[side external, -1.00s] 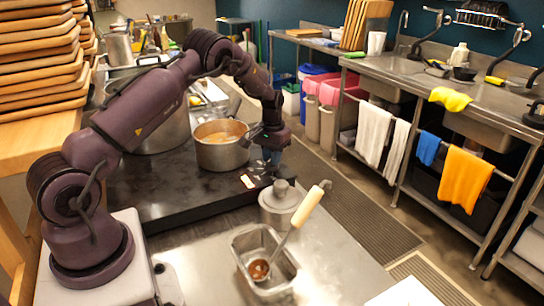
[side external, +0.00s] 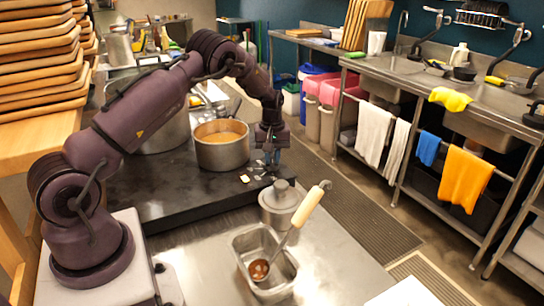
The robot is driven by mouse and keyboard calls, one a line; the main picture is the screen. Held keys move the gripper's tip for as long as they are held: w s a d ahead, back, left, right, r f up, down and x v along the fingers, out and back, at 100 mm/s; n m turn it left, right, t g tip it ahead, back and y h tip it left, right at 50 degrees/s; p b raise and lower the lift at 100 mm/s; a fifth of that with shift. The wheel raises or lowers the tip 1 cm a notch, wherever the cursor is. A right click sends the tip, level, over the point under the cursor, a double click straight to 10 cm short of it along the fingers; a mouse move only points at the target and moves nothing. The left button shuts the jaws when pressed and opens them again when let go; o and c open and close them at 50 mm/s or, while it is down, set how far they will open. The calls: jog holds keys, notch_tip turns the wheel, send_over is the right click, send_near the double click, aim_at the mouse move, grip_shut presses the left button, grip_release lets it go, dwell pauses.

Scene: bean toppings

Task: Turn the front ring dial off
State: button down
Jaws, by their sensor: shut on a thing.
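The black cooktop (side external: 175,192) carries a metal pot (side external: 221,150) of orange-brown beans. My gripper (side external: 272,163) points down at the cooktop's right front edge, to the right of the pot. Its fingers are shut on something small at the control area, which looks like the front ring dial. The dial itself is hidden by the fingers and too small to make out.
A lidded metal canister (side external: 279,208) stands close in front of my gripper. A steel container (side external: 243,241) holds a ladle (side external: 305,209) with a pale handle. The counter at front left is clear.

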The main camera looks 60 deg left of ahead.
aim_at(272, 158)
dwell(0.5)
jog(key=c, duration=1.1)
grip_release()
notch_tip(272, 158, up, 13)
jog(key=shift+f, duration=0.1)
